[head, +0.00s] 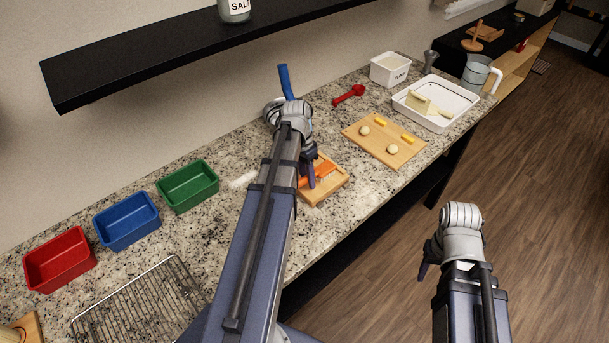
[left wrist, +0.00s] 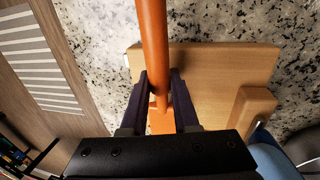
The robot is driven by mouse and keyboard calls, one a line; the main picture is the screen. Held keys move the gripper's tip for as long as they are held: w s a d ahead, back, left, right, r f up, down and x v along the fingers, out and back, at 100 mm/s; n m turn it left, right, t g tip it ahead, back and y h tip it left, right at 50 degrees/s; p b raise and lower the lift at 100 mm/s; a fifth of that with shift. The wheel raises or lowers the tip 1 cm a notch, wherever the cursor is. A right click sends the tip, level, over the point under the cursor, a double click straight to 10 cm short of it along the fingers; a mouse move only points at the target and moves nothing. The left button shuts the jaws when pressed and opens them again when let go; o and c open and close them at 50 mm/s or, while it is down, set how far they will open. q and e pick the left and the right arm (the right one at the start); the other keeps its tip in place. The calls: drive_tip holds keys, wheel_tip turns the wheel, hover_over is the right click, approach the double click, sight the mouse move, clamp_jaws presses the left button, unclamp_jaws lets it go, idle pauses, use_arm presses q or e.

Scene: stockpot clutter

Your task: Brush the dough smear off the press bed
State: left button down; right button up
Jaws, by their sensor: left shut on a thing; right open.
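The wooden press bed (head: 333,189) lies on the granite counter near its front edge; it also shows in the left wrist view (left wrist: 220,65). My left gripper (head: 308,180) is over the bed, shut on the orange handle (left wrist: 153,40) of what looks like the brush. In the head view the orange part (head: 322,172) is low over the bed; I cannot tell whether it touches. Its brushing end is hidden. A blue bar (head: 286,82) stands up behind my left wrist. I cannot make out a dough smear on the bed. My right gripper (head: 426,262) is empty, away from the counter.
A white powdery patch (head: 243,180) lies left of the bed. Green (head: 188,186), blue (head: 127,222) and red (head: 60,260) bins and a wire rack (head: 140,305) stand further left. A board with dough pieces (head: 384,144) is to the right. A shelf (head: 180,45) overhangs.

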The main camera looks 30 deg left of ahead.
sight(318, 196)
use_arm(q)
drive_tip(key=shift+s+d+f, duration=0.1)
drive_tip(key=shift+s+d, duration=0.2)
drive_tip(key=shift+d, duration=0.7)
drive_tip(key=shift+s+d+f, duration=0.1)
drive_tip(key=shift+s+d, duration=0.15)
drive_tip(key=shift+d, duration=0.7)
drive_tip(key=shift+r, duration=0.15)
wheel_tip(318, 196, up, 6)
drive_tip(key=p, duration=0.5)
drive_tip(key=shift+p, duration=0.35)
wheel_tip(318, 196, up, 3)
drive_tip(key=p, duration=0.3)
